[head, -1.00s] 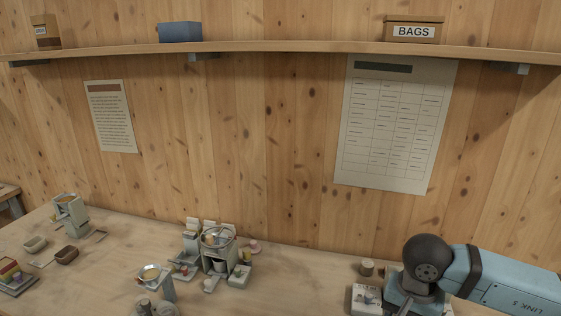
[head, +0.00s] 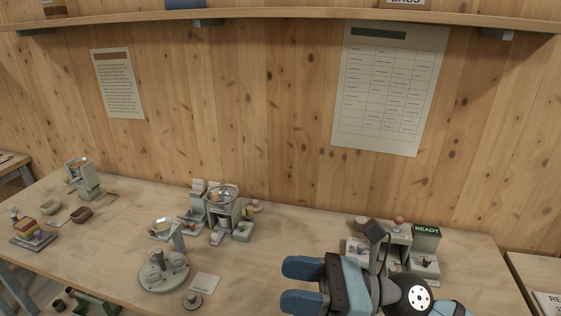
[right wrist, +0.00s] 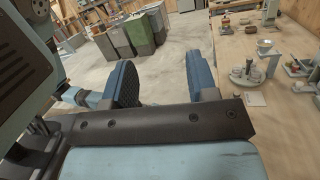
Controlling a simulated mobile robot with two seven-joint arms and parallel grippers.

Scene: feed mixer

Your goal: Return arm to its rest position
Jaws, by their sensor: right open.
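My right gripper (head: 303,285) is at the bottom of the head view, with its blue fingers apart and pointing left. Nothing is between them. It is over or in front of the near part of the wooden bench (head: 240,290), clear of the machines. In the right wrist view the two blue fingers (right wrist: 165,85) stand wide apart, with floor visible between them. The right arm comes in from the lower right and hides part of the bench. My left gripper is not in view.
A feed mixer-like machine (head: 221,205) stands mid-bench, with a round grey base (head: 163,277) nearer. A box with a green READY sign (head: 426,232) is behind my right arm. Small bins (head: 81,214) are at left. Grey cabinets (right wrist: 130,35) stand across the floor.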

